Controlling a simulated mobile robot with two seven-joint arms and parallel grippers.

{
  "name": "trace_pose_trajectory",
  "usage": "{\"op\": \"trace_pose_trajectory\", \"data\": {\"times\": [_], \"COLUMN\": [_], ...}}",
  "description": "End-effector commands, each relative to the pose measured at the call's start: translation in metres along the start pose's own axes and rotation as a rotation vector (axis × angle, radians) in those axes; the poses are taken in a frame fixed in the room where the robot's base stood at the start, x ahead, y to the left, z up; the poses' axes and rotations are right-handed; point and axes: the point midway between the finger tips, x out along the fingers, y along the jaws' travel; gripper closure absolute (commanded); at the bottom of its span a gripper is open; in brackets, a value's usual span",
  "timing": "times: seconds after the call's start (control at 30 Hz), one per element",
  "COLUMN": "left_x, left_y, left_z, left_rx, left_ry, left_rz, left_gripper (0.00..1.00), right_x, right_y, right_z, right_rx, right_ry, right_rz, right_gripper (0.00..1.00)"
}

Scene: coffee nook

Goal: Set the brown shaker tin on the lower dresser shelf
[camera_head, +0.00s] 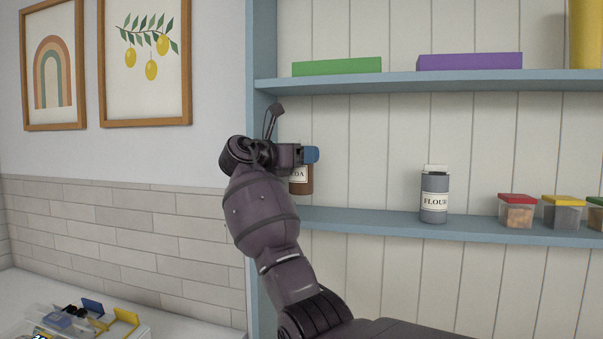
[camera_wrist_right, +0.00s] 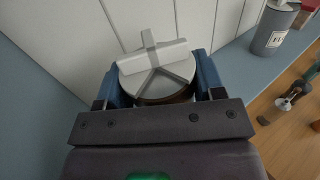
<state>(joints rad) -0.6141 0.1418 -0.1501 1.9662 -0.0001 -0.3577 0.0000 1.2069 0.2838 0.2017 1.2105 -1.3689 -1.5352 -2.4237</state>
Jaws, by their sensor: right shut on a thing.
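The brown shaker tin (camera_head: 302,180), with a pale label ending in "OA", is upright in the head view, partly hidden by my right gripper (camera_head: 310,154). In the right wrist view its grey-white lid (camera_wrist_right: 155,70) lies between the blue fingers of the gripper (camera_wrist_right: 160,84), which is shut around the tin. The tin is near the left end of the blue lower dresser shelf (camera_head: 380,222). Its base appears a little above the shelf surface in the head view. My left gripper is not in view.
A grey flour tin (camera_head: 434,198) stands further right on the lower shelf, then small lidded boxes (camera_head: 516,212). The shelf between is clear. The upper shelf (camera_head: 400,82) holds a green box (camera_head: 337,67) and a purple box (camera_head: 470,62). The dresser's side panel (camera_head: 262,110) is close on the left.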

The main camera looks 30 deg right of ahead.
Motion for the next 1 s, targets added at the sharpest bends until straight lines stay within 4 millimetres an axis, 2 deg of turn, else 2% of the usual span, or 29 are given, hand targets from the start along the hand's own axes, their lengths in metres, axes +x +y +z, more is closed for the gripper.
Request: {"op": "trace_pose_trajectory", "data": {"times": [0.27, 0.5, 0.97, 1.0], "left_x": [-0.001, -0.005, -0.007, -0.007], "left_y": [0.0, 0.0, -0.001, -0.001], "left_z": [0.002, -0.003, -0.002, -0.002], "left_rx": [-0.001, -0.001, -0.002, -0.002], "left_ry": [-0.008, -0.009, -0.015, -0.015], "left_rz": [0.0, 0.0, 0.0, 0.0], "left_gripper": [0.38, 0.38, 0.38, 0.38], "right_x": [0.0, 0.0, 0.003, 0.003], "right_y": [-0.001, -0.001, 0.002, 0.002], "right_z": [-0.016, -0.046, -0.054, -0.055], "right_rx": [0.002, -0.001, 0.002, 0.002], "right_ry": [-0.001, 0.0, -0.001, 0.0], "right_rz": [0.0, -0.001, -0.001, -0.001], "right_gripper": [0.65, 0.65, 0.65, 0.35]}}
